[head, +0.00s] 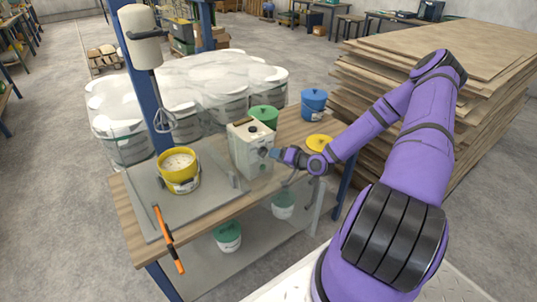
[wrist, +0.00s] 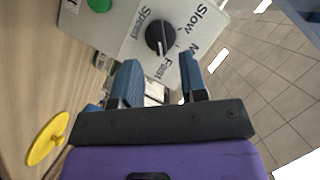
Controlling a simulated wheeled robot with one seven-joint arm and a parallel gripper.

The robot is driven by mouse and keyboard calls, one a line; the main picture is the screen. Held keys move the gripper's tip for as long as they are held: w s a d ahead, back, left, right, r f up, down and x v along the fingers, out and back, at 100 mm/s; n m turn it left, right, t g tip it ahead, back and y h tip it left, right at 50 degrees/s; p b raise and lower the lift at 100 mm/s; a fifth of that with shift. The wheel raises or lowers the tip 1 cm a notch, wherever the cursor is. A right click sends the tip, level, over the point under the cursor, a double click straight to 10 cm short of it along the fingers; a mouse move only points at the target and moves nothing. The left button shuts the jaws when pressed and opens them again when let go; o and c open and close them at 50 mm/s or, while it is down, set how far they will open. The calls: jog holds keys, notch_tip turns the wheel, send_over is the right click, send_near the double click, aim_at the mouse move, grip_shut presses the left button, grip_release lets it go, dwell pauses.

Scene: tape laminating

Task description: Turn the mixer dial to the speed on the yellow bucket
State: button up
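The yellow bucket (head: 166,181) stands under the mixer (head: 143,52) with pale contents; its label is too small to read. A white control box (head: 246,150) stands right of the bucket. In the wrist view, its face carries a round black dial (wrist: 160,34) with a light mark toward its lower edge; "Slow", a partly hidden "M" word and "Fast" surround it, with "Speed" to the left. The exact setting is unclear. My gripper (wrist: 158,82) also shows in the head view (head: 275,153). Its blue fingers are apart and empty, just short of the dial.
A green button (wrist: 100,4) is on the box face. A yellow lid (head: 320,142), blue bucket (head: 314,104) and green bucket (head: 264,115) stand on the table. An orange-handled tool (head: 163,226) lies at the front edge. Stacked boards (head: 440,70) rise at right.

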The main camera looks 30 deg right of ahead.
jog(key=shift+x, duration=2.15)
grip_shut()
